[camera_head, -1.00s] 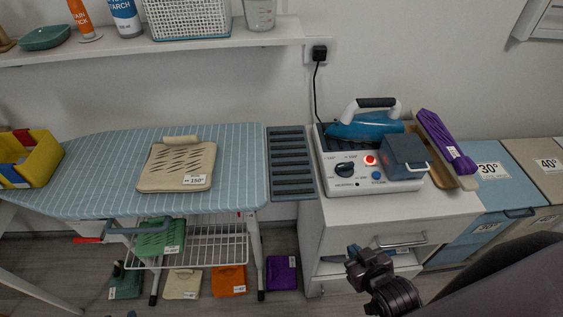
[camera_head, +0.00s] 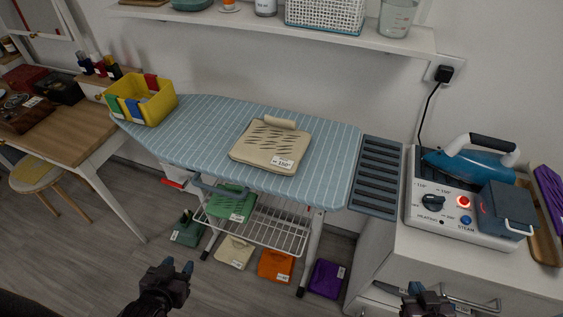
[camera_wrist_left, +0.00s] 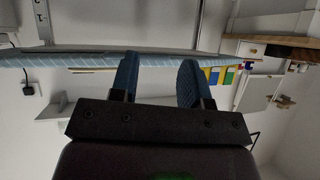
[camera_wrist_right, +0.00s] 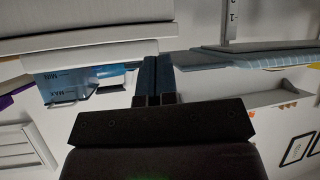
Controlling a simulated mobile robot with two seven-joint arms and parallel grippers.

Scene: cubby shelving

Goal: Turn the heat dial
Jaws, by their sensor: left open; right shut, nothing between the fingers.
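The heat dial (camera_head: 432,203) is a dark round knob on the white iron station (camera_head: 460,228), with printed temperature marks around it and the word HEATING below. A red light (camera_head: 463,201) and a blue steam button (camera_head: 466,220) sit to its right. The blue iron (camera_head: 468,164) rests on the station. My right gripper (camera_head: 428,292) is shut and empty, below and in front of the station, apart from the dial. My left gripper (camera_head: 178,270) is open and empty, low in front of the ironing board. Neither wrist view shows the dial.
The ironing board (camera_head: 215,118) carries a beige folded cloth (camera_head: 270,145) labelled 150° and a yellow bin (camera_head: 142,100). A dark slotted rest (camera_head: 377,175) lies between board and station. A dark blue box (camera_head: 505,210) stands at the station's right. A shelf (camera_head: 300,30) hangs above.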

